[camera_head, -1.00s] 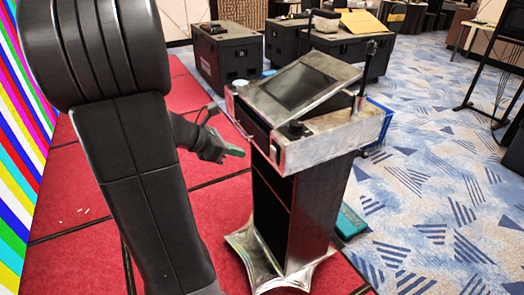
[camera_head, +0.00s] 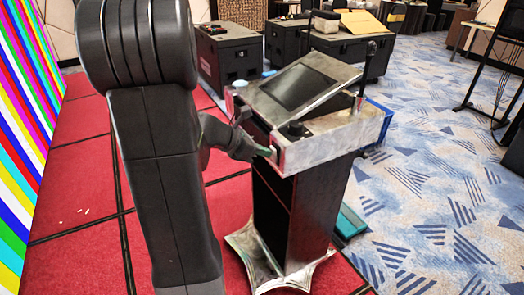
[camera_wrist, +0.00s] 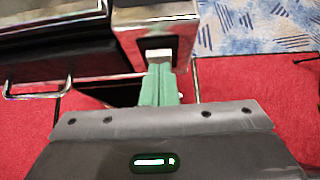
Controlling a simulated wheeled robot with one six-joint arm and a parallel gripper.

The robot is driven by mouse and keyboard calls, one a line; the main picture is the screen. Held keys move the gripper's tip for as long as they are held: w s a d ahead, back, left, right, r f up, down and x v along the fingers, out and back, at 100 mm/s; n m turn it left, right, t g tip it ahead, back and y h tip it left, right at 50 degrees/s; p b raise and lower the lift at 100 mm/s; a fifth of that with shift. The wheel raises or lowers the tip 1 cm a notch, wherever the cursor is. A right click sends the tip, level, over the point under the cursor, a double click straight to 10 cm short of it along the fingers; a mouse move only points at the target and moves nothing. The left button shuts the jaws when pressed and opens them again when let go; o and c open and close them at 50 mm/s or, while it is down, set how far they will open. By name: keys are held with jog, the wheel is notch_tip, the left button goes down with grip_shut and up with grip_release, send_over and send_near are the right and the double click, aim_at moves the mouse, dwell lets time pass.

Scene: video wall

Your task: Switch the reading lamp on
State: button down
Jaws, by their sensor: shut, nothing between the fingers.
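A lectern (camera_head: 330,148) with a grey metal top and black column stands on the red floor. A thin dark stalk (camera_head: 362,78) with a small head rises from its right side; I cannot tell whether it is the lamp or a microphone, or whether it is lit. In the wrist view, a black switch plate (camera_wrist: 152,44) with a pale rocker is set in the lectern's metal end face. My gripper (camera_head: 268,153) is shut and empty, its green fingertips (camera_wrist: 160,72) at the rocker's lower edge. They look touching or nearly so, and partly cover the rocker.
A tilted screen (camera_head: 302,87) sits on the lectern top, with a dark round base (camera_head: 295,130) near it. A metal handle (camera_wrist: 38,92) sticks out left of the switch. Black cases (camera_head: 228,55) stand behind. Blue patterned carpet (camera_head: 440,180) is open at the right.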

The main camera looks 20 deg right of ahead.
jog(key=shift+r, duration=0.15)
jog(key=y+p, duration=0.1)
jog(key=p, duration=0.3)
jog(key=shift+d+y, duration=0.3)
jog(key=shift+d, duration=0.05)
jog(key=shift+r, duration=0.1)
jog(key=shift+r+p, duration=0.7)
